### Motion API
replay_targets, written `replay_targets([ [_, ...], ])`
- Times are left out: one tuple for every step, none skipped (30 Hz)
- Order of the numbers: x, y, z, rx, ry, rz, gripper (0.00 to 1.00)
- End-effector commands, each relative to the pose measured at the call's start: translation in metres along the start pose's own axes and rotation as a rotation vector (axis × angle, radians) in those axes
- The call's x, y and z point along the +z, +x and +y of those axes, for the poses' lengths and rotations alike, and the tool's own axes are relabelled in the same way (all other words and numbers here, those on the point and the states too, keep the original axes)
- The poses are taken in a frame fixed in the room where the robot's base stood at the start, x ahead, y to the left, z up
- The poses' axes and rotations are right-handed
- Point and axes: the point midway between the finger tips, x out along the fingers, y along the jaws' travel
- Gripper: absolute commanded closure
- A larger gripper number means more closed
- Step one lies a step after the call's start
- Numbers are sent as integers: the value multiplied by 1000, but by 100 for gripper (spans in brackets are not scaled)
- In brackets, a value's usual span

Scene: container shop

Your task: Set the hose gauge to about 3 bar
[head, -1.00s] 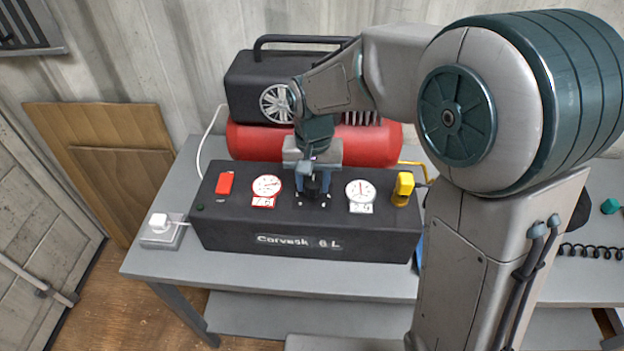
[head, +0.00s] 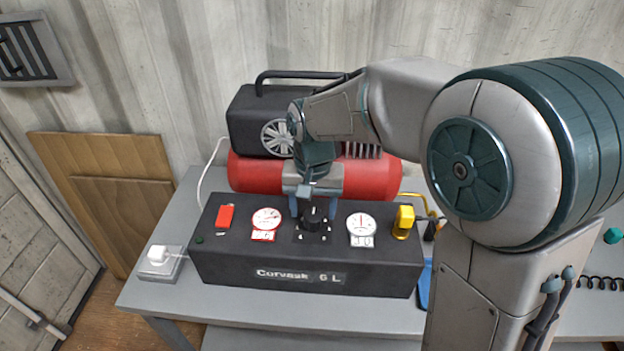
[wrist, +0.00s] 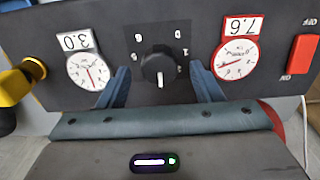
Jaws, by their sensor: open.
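The black control box (head: 220,258) stands on the bench. The white right-hand gauge (head: 361,224), nearest the yellow lever, also shows in the wrist view (wrist: 88,71), turned over, with its label reading 3.0. The red-rimmed left gauge (head: 266,219) shows in the wrist view (wrist: 237,59) with a label reading 7.6. Between them sits the black round knob (head: 316,217), also in the wrist view (wrist: 159,67), its white mark pointing down there. My gripper (wrist: 161,92) is open, with a blue finger on either side of the knob and visible gaps; it holds nothing.
A red switch (head: 225,216) is at the box's left and a yellow lever (head: 403,221) at its right. A red tank (head: 255,174) with a black motor stands behind.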

Motion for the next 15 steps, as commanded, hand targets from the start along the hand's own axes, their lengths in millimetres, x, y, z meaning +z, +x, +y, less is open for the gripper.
replay_targets([
  [-1,-11,0,-3,0,6,40],
  [-1,-18,0,-3,0,7,40],
  [-1,-28,0,-3,0,7,40],
  [-1,-35,0,-4,0,7,40],
  [-1,-42,0,-4,0,7,40],
  [-1,-52,-1,-4,0,7,40],
  [-1,-58,-1,-3,0,6,40],
  [-1,-66,-1,-4,0,7,40],
  [-1,-74,-1,-3,0,7,40],
  [-1,-80,-1,-3,0,6,40],
  [-1,-85,-1,-3,0,6,40],
  [0,-92,0,-3,0,5,40],
  [-1,-97,0,-3,0,5,40],
  [0,-101,0,-2,0,4,40],
  [-1,-106,0,-2,0,5,40],
])
